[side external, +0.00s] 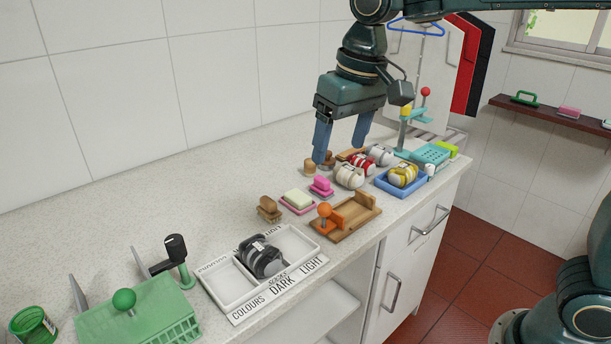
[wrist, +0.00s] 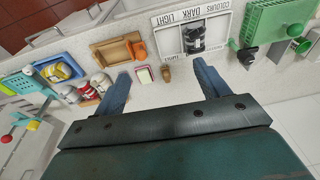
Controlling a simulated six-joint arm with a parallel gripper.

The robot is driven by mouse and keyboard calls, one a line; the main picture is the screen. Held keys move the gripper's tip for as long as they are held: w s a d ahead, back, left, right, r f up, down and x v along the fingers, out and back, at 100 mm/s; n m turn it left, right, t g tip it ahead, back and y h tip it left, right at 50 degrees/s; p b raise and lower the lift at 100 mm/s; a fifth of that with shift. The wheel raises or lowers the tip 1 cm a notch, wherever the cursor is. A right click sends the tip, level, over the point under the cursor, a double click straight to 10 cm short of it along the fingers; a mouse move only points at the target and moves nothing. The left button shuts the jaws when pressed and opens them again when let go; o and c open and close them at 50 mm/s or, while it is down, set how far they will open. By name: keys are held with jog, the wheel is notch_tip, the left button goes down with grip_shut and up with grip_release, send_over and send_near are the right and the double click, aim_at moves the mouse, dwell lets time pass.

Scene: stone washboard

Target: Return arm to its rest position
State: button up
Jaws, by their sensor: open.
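My gripper (side external: 340,148) is open and empty above the stone worktop (side external: 150,205), with its two blue fingers pointing down. A white sorting tray (side external: 233,292) marked COLOURS, DARK and LIGHT lies at the front of the worktop. A black bundle (side external: 262,259) with a pale band sits in the tray. It also shows in the wrist view (wrist: 194,38). White and red bundles (side external: 350,175) lie in a group behind and below the gripper.
A blue tray (side external: 385,187) holds a yellow bundle (side external: 403,173). A wooden tray (side external: 352,232) with an orange knob, a pale soap block (side external: 297,199) and brushes stand between. A green box (side external: 140,312) is at front left. The worktop's left rear is clear.

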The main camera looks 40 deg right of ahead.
jog(key=s+d+f+t, duration=0.1)
jog(key=s+d, duration=0.4)
jog(key=s, duration=0.5)
jog(key=s+d+f+t, duration=0.2)
jog(key=s+d, duration=0.3)
jog(key=s, duration=0.5)
jog(key=shift+f+h, duration=0.3)
jog(key=shift+f, duration=0.3)
